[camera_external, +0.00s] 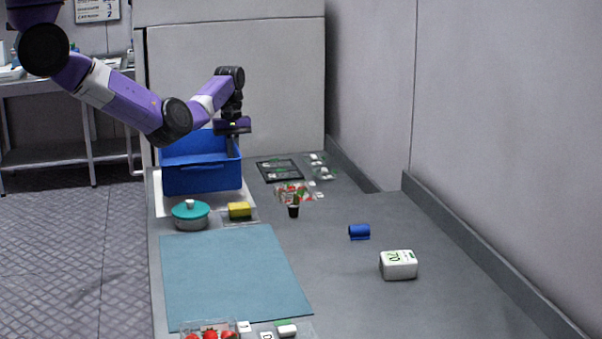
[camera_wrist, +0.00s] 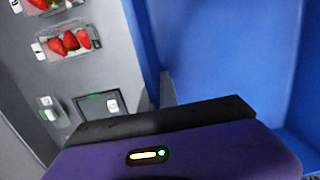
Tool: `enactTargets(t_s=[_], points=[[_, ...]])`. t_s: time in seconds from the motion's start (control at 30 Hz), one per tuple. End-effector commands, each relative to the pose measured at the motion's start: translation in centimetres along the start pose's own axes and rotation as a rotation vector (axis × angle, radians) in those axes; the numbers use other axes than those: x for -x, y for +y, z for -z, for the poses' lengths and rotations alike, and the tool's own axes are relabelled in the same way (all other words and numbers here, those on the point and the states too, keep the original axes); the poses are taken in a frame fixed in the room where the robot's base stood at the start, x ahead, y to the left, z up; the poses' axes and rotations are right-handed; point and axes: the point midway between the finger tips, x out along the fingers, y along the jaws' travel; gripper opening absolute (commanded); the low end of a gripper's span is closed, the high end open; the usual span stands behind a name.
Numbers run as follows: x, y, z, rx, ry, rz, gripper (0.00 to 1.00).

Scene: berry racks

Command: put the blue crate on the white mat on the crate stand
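The blue crate (camera_external: 202,180) stands upright on the white mat (camera_external: 247,203) at the far left of the counter. It looks empty, though only part of its inside shows. My gripper (camera_external: 233,143) points down at the crate's right wall, its tip at the rim. In the wrist view, the crate (camera_wrist: 225,55) fills the right side, and one grey finger (camera_wrist: 167,88) shows close against its wall. The other finger is hidden, so I cannot tell whether the gripper grips the wall. I cannot surely pick out the crate stand.
A teal-lidded pot (camera_external: 190,214) and a yellow block (camera_external: 239,210) stand just in front of the crate. Strawberry punnets (camera_wrist: 68,43) and small items lie to its right. A teal mat (camera_external: 232,272) lies nearer. A wall bounds the right; a metal bench (camera_external: 60,155) stands back left.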

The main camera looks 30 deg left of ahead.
Motion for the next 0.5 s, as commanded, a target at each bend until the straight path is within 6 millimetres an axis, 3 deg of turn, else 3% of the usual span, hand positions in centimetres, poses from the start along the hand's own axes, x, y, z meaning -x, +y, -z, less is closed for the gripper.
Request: enactTargets(t_s=[0.5], points=[[-4.9, 0.1, 0.6, 0.0, 0.001, -0.001, 0.0]])
